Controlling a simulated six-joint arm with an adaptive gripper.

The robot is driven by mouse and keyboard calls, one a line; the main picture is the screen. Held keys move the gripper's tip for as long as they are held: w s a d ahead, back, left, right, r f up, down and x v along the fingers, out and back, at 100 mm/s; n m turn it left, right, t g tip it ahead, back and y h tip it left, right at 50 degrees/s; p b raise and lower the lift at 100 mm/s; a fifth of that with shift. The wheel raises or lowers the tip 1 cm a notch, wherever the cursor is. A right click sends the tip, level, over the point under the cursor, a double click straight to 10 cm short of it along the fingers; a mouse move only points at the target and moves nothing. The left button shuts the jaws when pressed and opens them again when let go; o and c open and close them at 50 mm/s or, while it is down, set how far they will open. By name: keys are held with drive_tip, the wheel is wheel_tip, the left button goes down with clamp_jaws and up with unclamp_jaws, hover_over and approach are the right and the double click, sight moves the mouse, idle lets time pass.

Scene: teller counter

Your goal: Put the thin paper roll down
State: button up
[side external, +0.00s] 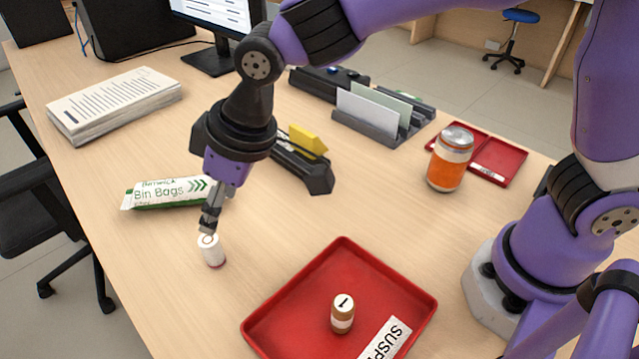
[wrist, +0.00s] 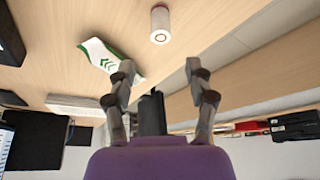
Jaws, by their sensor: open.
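The thin paper roll (side external: 211,250) is a small white cylinder standing upright on the wooden counter, left of the red tray. It also shows in the wrist view (wrist: 160,24), beyond the fingertips, with bare counter around it. My gripper (side external: 207,228) is just above the roll in the side view. In the wrist view my gripper (wrist: 157,72) has its two fingers spread apart with nothing between them. The fingers are clear of the roll in that view.
A red tray (side external: 258,324) holds a small roll-like piece (side external: 342,313). A bin bags pack (side external: 165,192) lies behind the roll. A black holder with a yellow block (side external: 307,140), an orange can (side external: 450,158) and a paper stack (side external: 115,102) stand further back. Counter between roll and tray is clear.

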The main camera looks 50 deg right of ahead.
drive_tip(key=s+d+r+m+t+h, duration=0.1)
drive_tip(key=s+d+r+m, duration=0.15)
drive_tip(key=d, duration=0.45)
drive_tip(key=s+d+r+m, duration=0.1)
drive_tip(key=d+r, duration=0.3)
drive_tip(key=d, duration=0.4)
drive_tip(key=s+d+m+h, duration=0.1)
drive_tip(key=s+d+m, duration=0.2)
drive_tip(key=s+d, duration=0.5)
drive_tip(key=shift+s+d+f+t+h, duration=0.2)
drive_tip(key=shift+d+f+t+h, duration=0.15)
drive_tip(key=shift+f+t, duration=0.1)
